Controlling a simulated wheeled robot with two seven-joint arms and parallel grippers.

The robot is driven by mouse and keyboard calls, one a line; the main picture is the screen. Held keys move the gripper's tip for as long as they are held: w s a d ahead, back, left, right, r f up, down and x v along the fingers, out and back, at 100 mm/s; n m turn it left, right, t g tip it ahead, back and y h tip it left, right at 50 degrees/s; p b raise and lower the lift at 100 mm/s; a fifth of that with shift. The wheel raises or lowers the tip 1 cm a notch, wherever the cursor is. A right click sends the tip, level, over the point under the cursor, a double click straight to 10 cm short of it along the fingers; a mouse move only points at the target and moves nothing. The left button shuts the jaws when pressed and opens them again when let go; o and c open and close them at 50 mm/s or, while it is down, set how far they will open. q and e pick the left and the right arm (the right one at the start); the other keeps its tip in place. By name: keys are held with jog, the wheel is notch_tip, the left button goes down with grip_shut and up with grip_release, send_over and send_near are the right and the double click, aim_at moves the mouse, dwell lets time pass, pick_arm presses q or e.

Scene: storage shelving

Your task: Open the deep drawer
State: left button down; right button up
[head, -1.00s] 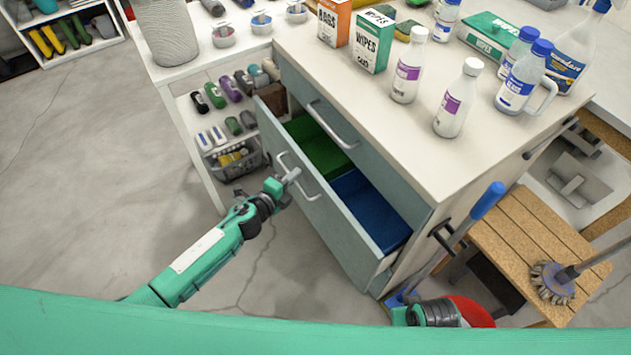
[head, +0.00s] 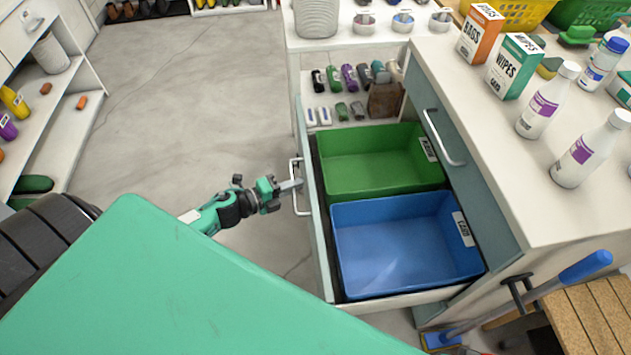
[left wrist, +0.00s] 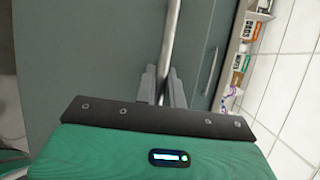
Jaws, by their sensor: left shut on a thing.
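The deep drawer (head: 320,255) is pulled well out of the cabinet (head: 475,200) in the head view. A green bin (head: 375,165) and a blue bin (head: 400,250) sit inside it. My left gripper (head: 291,186) is at the drawer's bar handle (head: 297,200), on the outer face of the front. In the left wrist view the gripper fingers (left wrist: 164,88) are closed around the metal handle bar (left wrist: 171,40). The shallower drawer above, with its own handle (head: 440,140), is shut. My right gripper is not in view.
Bottles (head: 540,105) and boxes (head: 514,66) stand on the cabinet top. A shelf with several small rolled items (head: 340,80) is behind the drawer. A blue-handled tool (head: 585,268) leans at the lower right. The floor left of the drawer is clear.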

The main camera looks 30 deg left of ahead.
pick_arm(q)
jog(key=shift+s+a, duration=0.85)
jog(key=shift+a, duration=0.3)
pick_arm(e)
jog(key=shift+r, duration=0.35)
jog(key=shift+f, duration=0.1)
pick_arm(q)
jog(key=c, duration=1.8)
grip_release()
jog(key=shift+o, duration=0.2)
jog(key=v, duration=1.3)
jog(key=shift+s+a+r, duration=0.15)
jog(key=shift+s+a, duration=0.1)
jog(key=shift+s, duration=0.05)
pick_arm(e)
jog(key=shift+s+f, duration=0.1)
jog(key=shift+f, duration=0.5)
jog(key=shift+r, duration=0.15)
